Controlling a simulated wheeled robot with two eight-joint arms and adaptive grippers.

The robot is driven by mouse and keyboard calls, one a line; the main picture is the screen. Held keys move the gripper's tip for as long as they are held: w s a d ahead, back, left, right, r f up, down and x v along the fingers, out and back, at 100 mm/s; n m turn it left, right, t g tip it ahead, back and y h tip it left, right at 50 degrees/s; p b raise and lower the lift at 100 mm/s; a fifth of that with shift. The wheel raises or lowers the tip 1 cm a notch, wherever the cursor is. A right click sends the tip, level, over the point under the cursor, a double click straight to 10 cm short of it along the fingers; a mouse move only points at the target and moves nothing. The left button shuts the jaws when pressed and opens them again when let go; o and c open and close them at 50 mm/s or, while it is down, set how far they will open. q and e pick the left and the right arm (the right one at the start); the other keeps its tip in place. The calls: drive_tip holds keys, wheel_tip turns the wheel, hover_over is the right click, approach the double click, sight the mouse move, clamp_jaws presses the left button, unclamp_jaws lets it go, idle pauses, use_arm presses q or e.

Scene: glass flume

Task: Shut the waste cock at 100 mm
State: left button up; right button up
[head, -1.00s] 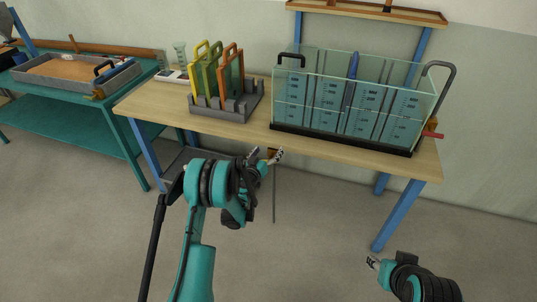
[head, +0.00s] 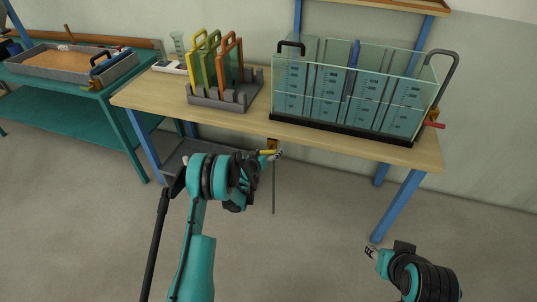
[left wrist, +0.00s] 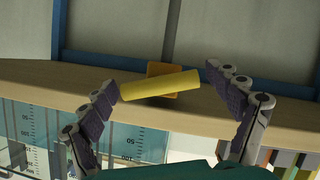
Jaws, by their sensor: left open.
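A cock with a yellow lever (head: 267,153) and a small orange-brown body (head: 272,143) sits at the table's front edge, below the flume; a thin grey pipe (head: 274,190) hangs under it. The glass flume (head: 345,90) has several millimetre scales and bluish water; I cannot read its exact level. My left gripper (head: 275,155) is at the lever. In the left wrist view, its open fingers (left wrist: 162,83) stand on either side of the yellow lever (left wrist: 150,88), which lies crosswise and slightly tilted; contact is unclear. My right gripper (head: 371,252) is low at the right, away from the table.
A red-handled fitting (head: 434,125) is at the flume's right end. A grey rack (head: 225,98) with coloured-frame gates stands left of the flume. A teal bench (head: 60,110) bears a sand tray (head: 70,68). Floor in front of the table is clear.

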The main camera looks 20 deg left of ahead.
use_arm(q)
drive_tip(key=c, duration=1.2)
drive_tip(key=shift+m+y, duration=1)
drive_tip(key=shift+m, duration=0.4)
drive_tip(key=o, duration=1.2)
drive_tip(key=shift+s, duration=0.1)
drive_tip(key=v, duration=1.2)
drive_tip(key=shift+r, duration=0.1)
